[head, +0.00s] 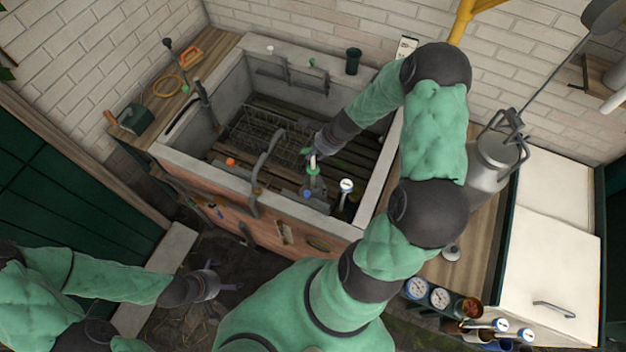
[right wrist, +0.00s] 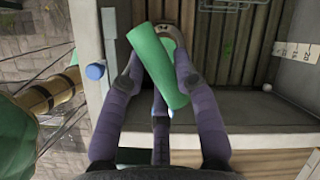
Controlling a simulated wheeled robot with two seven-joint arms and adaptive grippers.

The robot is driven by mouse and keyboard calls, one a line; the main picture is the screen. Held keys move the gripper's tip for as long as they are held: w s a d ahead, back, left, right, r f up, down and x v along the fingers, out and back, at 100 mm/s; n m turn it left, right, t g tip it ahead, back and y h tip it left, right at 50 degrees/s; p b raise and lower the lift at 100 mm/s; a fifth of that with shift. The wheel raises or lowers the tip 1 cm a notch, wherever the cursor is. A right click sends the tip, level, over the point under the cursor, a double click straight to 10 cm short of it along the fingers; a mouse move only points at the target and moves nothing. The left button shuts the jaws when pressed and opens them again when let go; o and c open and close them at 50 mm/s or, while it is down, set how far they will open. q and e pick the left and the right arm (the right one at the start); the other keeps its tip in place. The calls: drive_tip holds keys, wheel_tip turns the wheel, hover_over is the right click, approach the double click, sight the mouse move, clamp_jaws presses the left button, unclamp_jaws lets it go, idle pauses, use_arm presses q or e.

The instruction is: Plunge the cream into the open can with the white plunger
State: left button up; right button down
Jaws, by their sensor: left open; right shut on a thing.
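My right gripper (head: 312,150) reaches down into the stone sink and is shut on a green-handled thing. In the right wrist view its fingers close around the green handle (right wrist: 158,65), which lies tilted between them; I cannot tell what tool it belongs to. A metal can (head: 490,165) with a raised handle frame stands on the wooden counter at right; whether its mouth is open is unclear. A thin rod (head: 558,66) slants up from near it to a grey disc. I cannot clearly pick out a white plunger or the cream. My left gripper (head: 215,285) is open and empty, low at left.
The sink's front rim (head: 250,194) and walls surround my right gripper. A wire rack (head: 262,135) lies inside it. A white-topped item (head: 347,185) stands near the right gripper. A white cabinet (head: 555,230) stands at right; gauges (head: 440,296) and containers sit at its front.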

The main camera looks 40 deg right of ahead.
drive_tip(key=shift+r+p, duration=1.8)
drive_tip(key=shift+r, duration=0.2)
drive_tip(key=shift+r+p, duration=0.3)
drive_tip(key=shift+r, duration=0.05)
drive_tip(key=shift+r+p, duration=0.85)
drive_tip(key=shift+r, duration=0.05)
